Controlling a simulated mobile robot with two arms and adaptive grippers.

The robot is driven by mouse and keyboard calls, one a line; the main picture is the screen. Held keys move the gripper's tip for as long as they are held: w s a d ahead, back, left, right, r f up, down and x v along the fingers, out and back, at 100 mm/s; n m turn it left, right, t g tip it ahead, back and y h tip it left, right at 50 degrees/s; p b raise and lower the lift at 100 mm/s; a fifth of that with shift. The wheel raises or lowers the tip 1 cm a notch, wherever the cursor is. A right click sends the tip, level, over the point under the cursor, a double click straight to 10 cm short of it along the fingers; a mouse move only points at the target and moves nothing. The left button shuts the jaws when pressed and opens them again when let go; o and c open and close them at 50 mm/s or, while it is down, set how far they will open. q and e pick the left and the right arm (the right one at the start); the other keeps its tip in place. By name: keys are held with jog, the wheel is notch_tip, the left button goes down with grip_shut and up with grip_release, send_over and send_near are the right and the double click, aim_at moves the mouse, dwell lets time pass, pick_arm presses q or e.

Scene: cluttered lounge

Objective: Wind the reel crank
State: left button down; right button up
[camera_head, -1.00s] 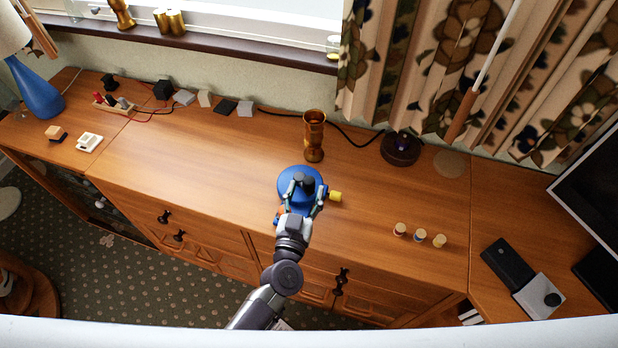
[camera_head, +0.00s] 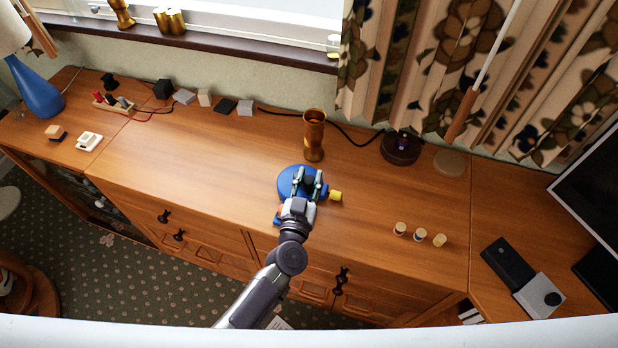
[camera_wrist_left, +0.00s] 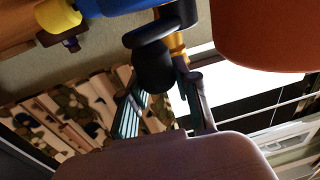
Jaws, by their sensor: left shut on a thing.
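The blue reel (camera_head: 287,183) sits on the wooden cabinet near its front edge, with a yellow knob (camera_head: 336,196) sticking out at its right. My left gripper (camera_head: 307,177) is over the right part of the reel, its fingers shut on the dark crank knob (camera_head: 308,184). In the left wrist view the round black crank knob (camera_wrist_left: 153,66) lies between the two fingers, and the blue reel (camera_wrist_left: 112,6) and yellow knob (camera_wrist_left: 57,14) show at the top left. The gripper hides part of the reel and the crank arm. My right gripper is not in view.
A brown-gold vase (camera_head: 314,135) stands just behind the reel. Several small corks (camera_head: 420,235) stand to the right, and a dark round device (camera_head: 401,148) sits at the back right.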

pick_arm(q)
jog(key=shift+a+m+g+h, duration=0.2)
jog(key=shift+m+h, duration=0.2)
jog(key=shift+h, duration=0.2)
jog(key=shift+a+m+g+h, duration=0.2)
jog(key=shift+m+h, duration=0.2)
jog(key=shift+h, duration=0.2)
jog(key=m+h+b, duration=0.1)
jog(key=b, duration=0.1)
jog(key=m+g+h+b, duration=0.1)
jog(key=h+b, duration=0.1)
jog(key=shift+s+a+f+g, duration=0.15)
jog(key=shift+s+a+g, duration=0.05)
jog(key=shift+a+g, duration=0.15)
jog(key=shift+m+h, duration=0.4)
jog(key=shift+h, duration=0.1)
jog(key=shift+r, duration=0.25)
jog(key=c, duration=0.8)
grip_release()
jog(key=shift+s, duration=0.1)
jog(key=shift+a+f, duration=0.1)
